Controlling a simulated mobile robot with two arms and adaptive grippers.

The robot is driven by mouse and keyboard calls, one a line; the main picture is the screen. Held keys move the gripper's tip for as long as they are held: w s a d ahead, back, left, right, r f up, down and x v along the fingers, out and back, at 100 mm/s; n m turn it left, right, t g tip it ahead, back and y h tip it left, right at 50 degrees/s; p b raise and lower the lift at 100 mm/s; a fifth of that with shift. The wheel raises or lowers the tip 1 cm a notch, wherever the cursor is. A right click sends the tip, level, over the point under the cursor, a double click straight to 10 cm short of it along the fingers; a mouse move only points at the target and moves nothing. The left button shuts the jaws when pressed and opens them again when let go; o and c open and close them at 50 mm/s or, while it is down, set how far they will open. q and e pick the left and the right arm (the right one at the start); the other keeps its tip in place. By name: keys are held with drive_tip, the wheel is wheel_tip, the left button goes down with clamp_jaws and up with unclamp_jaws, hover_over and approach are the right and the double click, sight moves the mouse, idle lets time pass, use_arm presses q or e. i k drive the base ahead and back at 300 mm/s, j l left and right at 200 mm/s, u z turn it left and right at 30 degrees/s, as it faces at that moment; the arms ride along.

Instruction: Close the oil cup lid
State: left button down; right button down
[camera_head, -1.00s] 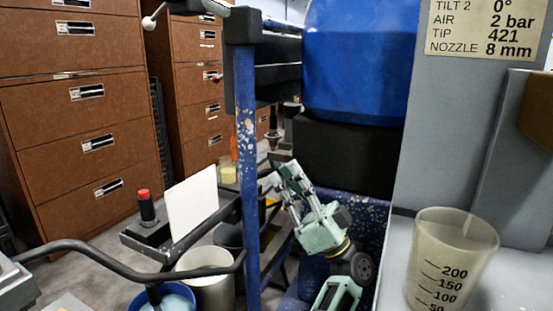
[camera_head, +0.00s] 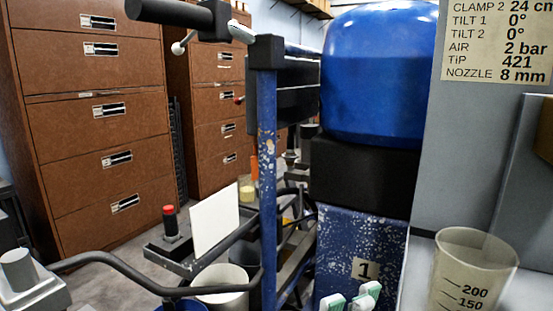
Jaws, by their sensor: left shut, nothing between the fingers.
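My left gripper (camera_head: 351,299) shows only in part, as pale green and white pieces at the bottom edge, in front of the blue speckled panel (camera_head: 345,235) marked 1. It is shut and holds nothing. Most of it is cut off below the frame. My right gripper is not in view. I cannot pick out an oil cup or its lid for certain. A small pale yellow jar (camera_head: 247,194) stands behind the blue post, too small to tell whether it has a lid.
A blue post (camera_head: 267,165) rises left of the big blue tank (camera_head: 378,75). A measuring cup (camera_head: 470,275) stands at the lower right. A curved grey handlebar (camera_head: 120,265), a white plate (camera_head: 215,219) and a red-topped black cylinder (camera_head: 170,222) are at the left.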

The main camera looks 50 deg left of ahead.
sight(254, 160)
drive_tip(key=k+l+u, duration=0.15)
drive_tip(key=k, duration=0.45)
drive_tip(key=k+l+u, duration=0.2)
drive_tip(key=k, duration=0.4)
drive_tip(key=i+u, duration=0.1)
drive_tip(key=u, duration=0.35)
drive_tip(key=i+j+u, duration=0.1)
drive_tip(key=u, duration=0.35)
drive_tip(key=i+u, duration=0.15)
drive_tip(key=u, duration=0.35)
drive_tip(key=i+l+u, duration=0.1)
drive_tip(key=u, duration=0.35)
drive_tip(key=i+l, duration=0.45)
drive_tip(key=l+u, duration=0.05)
drive_tip(key=l, duration=0.05)
